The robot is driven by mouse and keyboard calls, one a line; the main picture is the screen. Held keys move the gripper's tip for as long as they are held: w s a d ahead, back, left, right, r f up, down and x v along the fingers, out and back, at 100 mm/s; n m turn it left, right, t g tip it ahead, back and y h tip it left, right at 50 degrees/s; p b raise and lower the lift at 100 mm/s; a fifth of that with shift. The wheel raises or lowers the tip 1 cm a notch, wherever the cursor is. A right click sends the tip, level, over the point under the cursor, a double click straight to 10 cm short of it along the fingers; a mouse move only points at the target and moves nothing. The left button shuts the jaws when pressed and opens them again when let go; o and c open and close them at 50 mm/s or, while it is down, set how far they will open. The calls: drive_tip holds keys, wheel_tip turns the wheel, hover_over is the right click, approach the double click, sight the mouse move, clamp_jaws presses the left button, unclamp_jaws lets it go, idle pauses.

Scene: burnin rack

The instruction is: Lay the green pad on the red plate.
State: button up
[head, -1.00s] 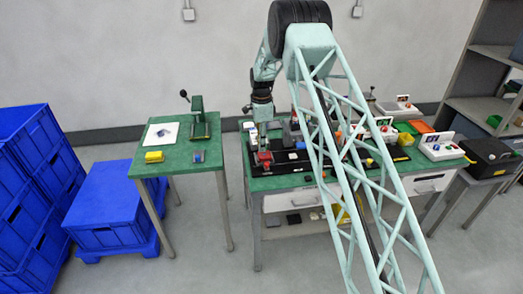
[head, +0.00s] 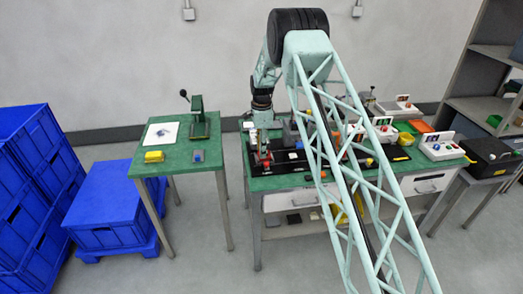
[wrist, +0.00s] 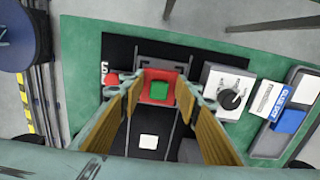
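The red plate (wrist: 160,74) is in the wrist view, on a dark fixture on the green table top. The green pad (wrist: 158,92) appears over the middle of the red plate, with red showing around it. Whether it rests flat on the plate or is slightly above it, I cannot tell. My gripper (wrist: 160,84) is open, with one finger on each side of the pad and a visible gap to both. In the head view my gripper (head: 263,153) is low over the left part of the bench and hides most of the plate.
A grey device with a black knob (wrist: 230,98) stands right of the plate. A white square (wrist: 149,141) lies on the dark surface. A blue-and-white box (wrist: 290,117) is farther right. A smaller green table (head: 175,153) stands to the left in the head view.

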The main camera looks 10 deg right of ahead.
drive_tip(key=shift+r, duration=0.15)
wheel_tip(320, 180, up, 12)
drive_tip(key=shift+p, duration=0.3)
idle(0.7)
idle(0.7)
